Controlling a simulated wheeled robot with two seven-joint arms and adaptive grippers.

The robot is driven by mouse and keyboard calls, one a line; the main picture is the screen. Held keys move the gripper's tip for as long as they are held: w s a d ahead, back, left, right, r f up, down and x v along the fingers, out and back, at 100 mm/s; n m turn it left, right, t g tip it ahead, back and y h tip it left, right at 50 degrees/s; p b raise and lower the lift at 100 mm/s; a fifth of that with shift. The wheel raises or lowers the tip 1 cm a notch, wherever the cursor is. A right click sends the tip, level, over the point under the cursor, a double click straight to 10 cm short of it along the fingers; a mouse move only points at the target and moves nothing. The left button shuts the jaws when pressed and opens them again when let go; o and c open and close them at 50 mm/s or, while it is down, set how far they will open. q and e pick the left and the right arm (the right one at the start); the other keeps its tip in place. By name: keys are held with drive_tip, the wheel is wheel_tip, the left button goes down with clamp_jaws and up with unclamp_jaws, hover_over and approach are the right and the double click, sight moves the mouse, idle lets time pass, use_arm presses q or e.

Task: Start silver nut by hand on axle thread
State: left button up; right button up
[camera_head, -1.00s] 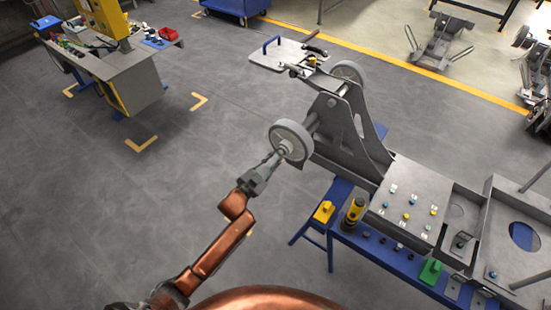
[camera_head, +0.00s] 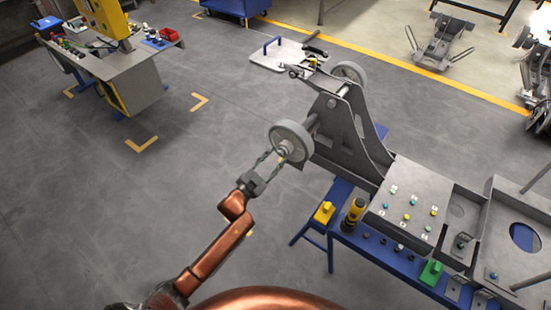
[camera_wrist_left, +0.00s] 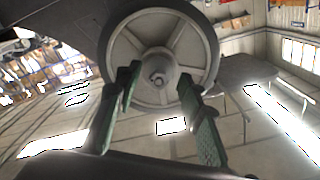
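The grey wheel (camera_head: 297,132) sits on the near end of the axle on the grey chassis; it also fills the upper middle of the left wrist view (camera_wrist_left: 120,50). The silver nut (camera_wrist_left: 158,77) shows on the axle end at the hub's centre; how far it is on the thread cannot be told. My left gripper (camera_head: 273,159) is open in front of the hub. In the left wrist view its green fingers (camera_wrist_left: 158,80) stand apart on either side of the hub, with nothing held between them. My right gripper is not in view.
A second wheel (camera_head: 349,72) is at the axle's far end. A blue bench (camera_head: 378,250) carries a yellow-black tool (camera_head: 354,213), a yellow block (camera_head: 324,212) and a green block (camera_head: 431,271). The floor left of my arm is clear.

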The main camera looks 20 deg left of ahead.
use_arm(q)
drive_tip(key=v, duration=1.1)
drive_tip(key=shift+s, duration=0.4)
drive_tip(key=shift+a, duration=0.15)
drive_tip(key=s+a+f+n+g+y, duration=0.2)
drive_tip(key=a+f, duration=0.1)
drive_tip(key=f, duration=0.7)
drive_tip(key=s+a+f+n+g+y, duration=0.15)
drive_tip(key=a+f, duration=0.25)
drive_tip(key=f, duration=0.7)
drive_tip(key=s+a+f+n+g+y, duration=0.1)
drive_tip(key=s+a+f+g, duration=0.1)
drive_tip(key=s+f, duration=0.6)
drive_tip(key=s+a+f+n+g+y, duration=0.15)
drive_tip(key=s+f, duration=0.25)
drive_tip(key=f, duration=0.8)
drive_tip(key=s+a+f+n+g, duration=0.1)
drive_tip(key=s+f+g, duration=0.1)
drive_tip(key=s+f, duration=0.65)
drive_tip(key=s+a+f+g, duration=0.1)
drive_tip(key=s+f+g, duration=0.3)
drive_tip(key=s, duration=0.7)
drive_tip(key=s+d+f+n+g, duration=0.1)
drive_tip(key=s+f, duration=0.3)
drive_tip(key=s, duration=0.8)
drive_tip(key=s+d+f+n+g+p, duration=0.1)
drive_tip(key=s+f, duration=0.3)
drive_tip(key=s, duration=0.9)
drive_tip(key=shift+s+f+g, duration=0.2)
drive_tip(key=shift+g, duration=0.6)
